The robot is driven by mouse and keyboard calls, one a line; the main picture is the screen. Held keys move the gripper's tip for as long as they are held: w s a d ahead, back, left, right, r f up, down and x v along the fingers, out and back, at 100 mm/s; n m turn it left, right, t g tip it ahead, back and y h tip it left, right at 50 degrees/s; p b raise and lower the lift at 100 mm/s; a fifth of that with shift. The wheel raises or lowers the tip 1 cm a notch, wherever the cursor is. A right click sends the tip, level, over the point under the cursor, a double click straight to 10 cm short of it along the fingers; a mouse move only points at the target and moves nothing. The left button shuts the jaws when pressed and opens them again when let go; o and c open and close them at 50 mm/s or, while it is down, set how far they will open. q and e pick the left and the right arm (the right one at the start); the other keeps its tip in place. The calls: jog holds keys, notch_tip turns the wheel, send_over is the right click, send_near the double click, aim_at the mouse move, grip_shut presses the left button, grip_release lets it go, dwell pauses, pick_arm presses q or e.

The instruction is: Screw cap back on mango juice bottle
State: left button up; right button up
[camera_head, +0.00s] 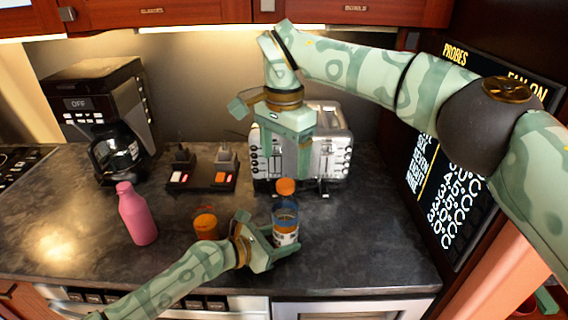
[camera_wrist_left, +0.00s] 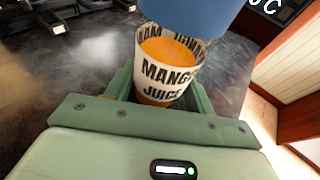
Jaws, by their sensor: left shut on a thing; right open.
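The mango juice bottle (camera_head: 285,229) stands upright near the counter's front. It has a blue see-through upper part and a white label. In the left wrist view the bottle (camera_wrist_left: 168,75) shows "MANGO JUICE" lettering and orange inside; its top is out of frame. My left gripper (camera_head: 282,250) is shut on its lower part; its jaws also show there (camera_wrist_left: 160,98). An orange cap (camera_head: 286,187) appears just above the bottle's top; I cannot tell whether it touches the bottle or lies behind it. My right gripper (camera_head: 287,166) is open, fingers pointing down, above the cap.
A silver toaster (camera_head: 330,150) stands behind the right gripper. A pink bottle (camera_head: 137,215) and an orange jar (camera_head: 206,226) stand to the left. The counter (camera_head: 370,230) right of the bottle is clear.

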jog(key=shift+r, duration=0.1)
pick_arm(q)
jog(key=o, duration=0.8)
jog(key=shift+o, duration=0.2)
jog(key=shift+a, duration=0.1)
jog(key=v, duration=1.2)
